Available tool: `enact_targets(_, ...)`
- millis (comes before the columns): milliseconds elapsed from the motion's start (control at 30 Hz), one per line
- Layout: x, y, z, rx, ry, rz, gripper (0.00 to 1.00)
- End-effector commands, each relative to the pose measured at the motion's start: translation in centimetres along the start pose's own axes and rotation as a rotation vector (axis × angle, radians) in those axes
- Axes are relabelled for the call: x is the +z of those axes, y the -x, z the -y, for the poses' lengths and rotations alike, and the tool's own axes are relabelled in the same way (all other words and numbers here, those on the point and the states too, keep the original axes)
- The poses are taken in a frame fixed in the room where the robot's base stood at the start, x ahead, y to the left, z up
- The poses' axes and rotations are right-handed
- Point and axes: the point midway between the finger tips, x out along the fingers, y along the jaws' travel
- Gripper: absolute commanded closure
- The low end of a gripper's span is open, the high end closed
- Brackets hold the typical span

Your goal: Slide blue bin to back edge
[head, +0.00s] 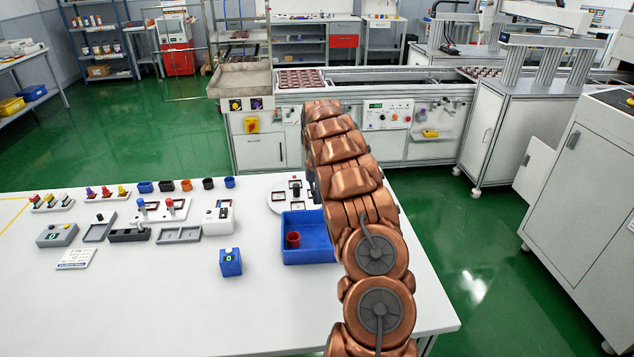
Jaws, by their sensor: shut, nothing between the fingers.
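The blue bin (308,257) sits on the white table (180,315), right of its middle. My copper-coloured arm passes in front of the bin's right side and hides that part. A small red cup (293,240) stands inside the bin at its left. The back of the bin is close to a white round-ended fixture (277,204) that stands near the table's back edge. My arm arches up from the bottom right and over the table. My gripper does not show; the arm's own links hide its end, so contact with the bin cannot be seen.
Several switch fixtures, grey trays (179,235) and small coloured cups (186,185) fill the table's back left. The front of the table is clear. A conveyor bench (265,150) stands behind.

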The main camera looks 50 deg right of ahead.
Motion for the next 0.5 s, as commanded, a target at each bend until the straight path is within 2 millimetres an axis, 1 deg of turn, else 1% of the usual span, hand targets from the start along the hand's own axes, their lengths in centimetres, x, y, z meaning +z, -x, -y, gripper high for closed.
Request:
enact_targets(67,0.3,-1.2,-0.1,0.001,-0.001,0.009,1.0)
enact_targets(100,0.4,-1.4,0.0,0.001,0.0,0.007,1.0)
enact_targets(500,2.9,-1.2,0.0,0.001,0.002,0.002,1.0)
